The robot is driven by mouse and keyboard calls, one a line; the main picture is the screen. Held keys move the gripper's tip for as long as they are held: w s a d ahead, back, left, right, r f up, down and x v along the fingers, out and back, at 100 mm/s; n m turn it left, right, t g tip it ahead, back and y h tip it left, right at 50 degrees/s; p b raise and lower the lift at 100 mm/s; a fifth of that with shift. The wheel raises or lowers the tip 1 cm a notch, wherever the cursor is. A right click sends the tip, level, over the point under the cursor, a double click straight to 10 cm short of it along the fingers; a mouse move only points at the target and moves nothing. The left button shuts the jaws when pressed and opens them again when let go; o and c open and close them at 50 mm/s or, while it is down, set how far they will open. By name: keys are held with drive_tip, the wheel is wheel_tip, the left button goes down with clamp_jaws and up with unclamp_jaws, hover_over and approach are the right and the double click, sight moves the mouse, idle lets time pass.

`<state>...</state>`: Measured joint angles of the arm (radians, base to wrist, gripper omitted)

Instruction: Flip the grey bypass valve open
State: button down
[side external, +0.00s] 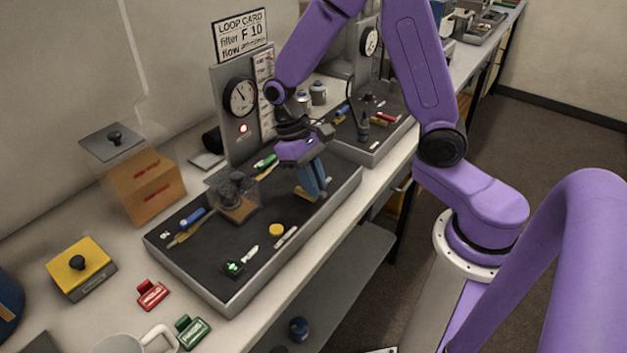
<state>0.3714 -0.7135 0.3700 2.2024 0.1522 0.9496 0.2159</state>
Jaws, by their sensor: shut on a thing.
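My gripper (312,194) points down at the right part of the black panel (205,258) in its grey frame. Its blue fingers are shut on a small part low at the panel. The fingers hide most of that part, so I cannot tell whether it is the grey bypass valve or which way it is turned. A pale grey-white lever (287,237) lies beside a yellow round button (276,230), left of and nearer than the gripper. Another white lever (250,255) lies near a green-lit switch (233,268).
A clear cover over a dark knob (236,190) stands left of my gripper. A blue-handled part (192,217) is at the panel's left. A gauge (240,97) with a red lamp (243,128) stands behind. Red (152,294) and green (192,331) clips lie in front.

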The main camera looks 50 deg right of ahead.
drive_tip(key=c, duration=1.1)
unclamp_jaws()
drive_tip(key=shift+r, duration=0.1)
drive_tip(key=v, duration=1.7)
drive_tip(key=shift+r, duration=0.2)
drive_tip(key=s+f+n+t, duration=0.1)
drive_tip(key=s+f+n, duration=0.1)
drive_tip(key=s+n, duration=0.2)
drive_tip(key=s+f+n+t, duration=0.2)
drive_tip(key=s+f+n, duration=0.1)
drive_tip(key=s, duration=0.8)
drive_tip(key=s+f+n+t, duration=0.1)
drive_tip(key=s+f+n, duration=0.1)
drive_tip(key=s+n, duration=0.3)
drive_tip(key=s, duration=0.3)
drive_tip(key=shift+a+f+t, duration=0.15)
drive_tip(key=shift+f+t, duration=0.25)
